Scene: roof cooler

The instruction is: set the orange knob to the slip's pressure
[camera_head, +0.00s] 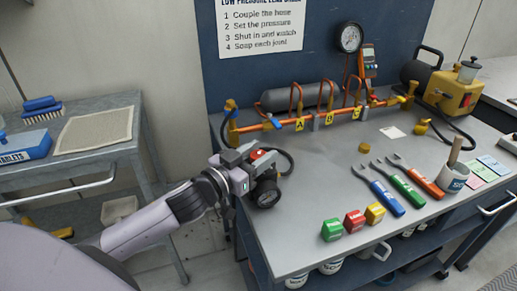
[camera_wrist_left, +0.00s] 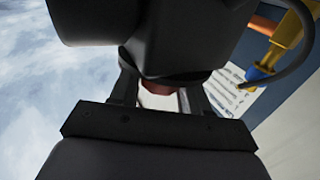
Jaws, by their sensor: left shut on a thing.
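My left gripper (camera_head: 250,160) is at the left end of the grey bench, shut on a small red-orange part (camera_head: 259,153) that looks like the orange knob. In the left wrist view the red part (camera_wrist_left: 157,89) shows between the fingers, mostly hidden by dark bodies. A black round piece (camera_head: 266,192) shows just below the gripper; I cannot tell whether it is a dial, and no reading shows. A small white slip (camera_head: 393,132) lies on the bench top at the back right; its writing is too small to read. My right gripper is not in view.
A pipe rig (camera_head: 299,124) with a gauge (camera_head: 349,38) stands at the back, a black hose (camera_head: 291,160) looping near my gripper. Wrenches (camera_head: 384,195), coloured blocks (camera_head: 354,221) and a brush pot (camera_head: 453,178) occupy the right and front. A yellow pump (camera_head: 453,92) stands back right.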

